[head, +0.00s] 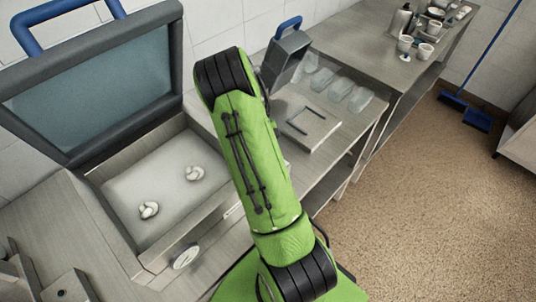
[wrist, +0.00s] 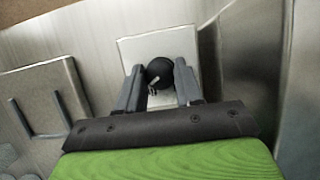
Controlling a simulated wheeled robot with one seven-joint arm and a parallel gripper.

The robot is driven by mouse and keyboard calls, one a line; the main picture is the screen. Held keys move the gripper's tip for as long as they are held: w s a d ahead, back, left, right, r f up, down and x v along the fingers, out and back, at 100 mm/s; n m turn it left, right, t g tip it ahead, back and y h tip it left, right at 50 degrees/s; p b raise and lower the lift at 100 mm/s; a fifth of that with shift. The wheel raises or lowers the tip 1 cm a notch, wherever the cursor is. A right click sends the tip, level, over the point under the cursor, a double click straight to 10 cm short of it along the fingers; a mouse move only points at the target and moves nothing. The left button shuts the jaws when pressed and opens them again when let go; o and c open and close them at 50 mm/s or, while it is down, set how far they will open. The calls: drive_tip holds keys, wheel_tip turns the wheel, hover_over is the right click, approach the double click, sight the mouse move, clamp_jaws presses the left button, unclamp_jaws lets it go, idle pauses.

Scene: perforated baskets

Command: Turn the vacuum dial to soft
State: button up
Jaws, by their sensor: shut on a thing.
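A round black dial (wrist: 160,72) with a light pointer mark sits on a pale square plate (wrist: 185,44) in the wrist view. The mark points toward the lower left of that picture; no label can be read. My gripper (wrist: 160,78) is shut on the dial, one grey finger on each side. In the head view my green arm hides the gripper and this dial. The vacuum machine (head: 113,238) stands at left with its framed lid (head: 95,85) raised. A white round gauge-like face (head: 187,256) is on its front.
Two pale round pieces (head: 149,210) (head: 195,173) lie in the machine's open chamber. A flat panel with a dark handle (head: 312,124) is right of my arm; it also shows in the wrist view (wrist: 42,100). Cups (head: 425,51) stand on the far counter.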

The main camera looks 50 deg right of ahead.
drive_tip(key=shift+n, duration=0.6)
drive_tip(key=o, duration=1)
drive_tip(key=shift+o, duration=0.2)
drive_tip(key=p+v, duration=0.1)
drive_tip(key=v, duration=1.4)
drive_tip(key=shift+a+r, duration=0.25)
drive_tip(key=shift+r, duration=0.15)
